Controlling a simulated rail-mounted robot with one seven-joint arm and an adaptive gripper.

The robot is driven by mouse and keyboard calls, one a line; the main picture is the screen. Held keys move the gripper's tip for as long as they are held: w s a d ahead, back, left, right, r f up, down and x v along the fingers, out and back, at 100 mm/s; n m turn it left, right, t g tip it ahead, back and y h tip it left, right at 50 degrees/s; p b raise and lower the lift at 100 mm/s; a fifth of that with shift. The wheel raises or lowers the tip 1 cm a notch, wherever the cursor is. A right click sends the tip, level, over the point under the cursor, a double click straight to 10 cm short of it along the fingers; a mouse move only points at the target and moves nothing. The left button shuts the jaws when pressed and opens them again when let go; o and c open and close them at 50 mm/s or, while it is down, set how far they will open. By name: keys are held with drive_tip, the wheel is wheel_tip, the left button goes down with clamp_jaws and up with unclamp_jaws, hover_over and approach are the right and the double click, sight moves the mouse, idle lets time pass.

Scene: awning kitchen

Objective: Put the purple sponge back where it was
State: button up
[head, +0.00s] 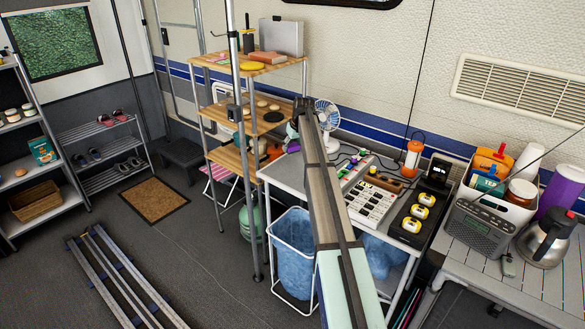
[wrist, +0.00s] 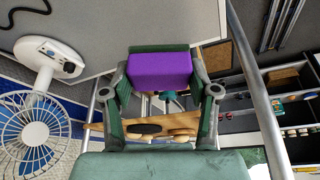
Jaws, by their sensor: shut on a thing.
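The purple sponge (wrist: 160,72) is a plain block in the wrist view. My gripper (wrist: 160,82) is shut on it, with one finger on each side. The sponge is held in the air, and a wooden shelf with dark and tan round things shows beyond it. In the head view my gripper (head: 303,106) is small and dark at the far end of my arm, in front of the wooden rack (head: 262,123) and left of the fan.
A white fan (head: 327,116) stands close to my gripper; it also shows in the wrist view (wrist: 38,105). Metal rack posts (head: 236,60) stand nearby. A blue-lined bin (head: 292,240) stands below.

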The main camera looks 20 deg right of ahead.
sight(291, 173)
wheel_tip(291, 173, down, 12)
drive_tip(key=shift+r+p, duration=0.2)
drive_tip(key=shift+p, duration=0.9)
drive_tip(key=shift+f, duration=0.2)
drive_tip(key=o, duration=1)
drive_tip(key=b+v, duration=0.2)
drive_tip(key=v, duration=1)
drive_tip(key=shift+r, duration=0.2)
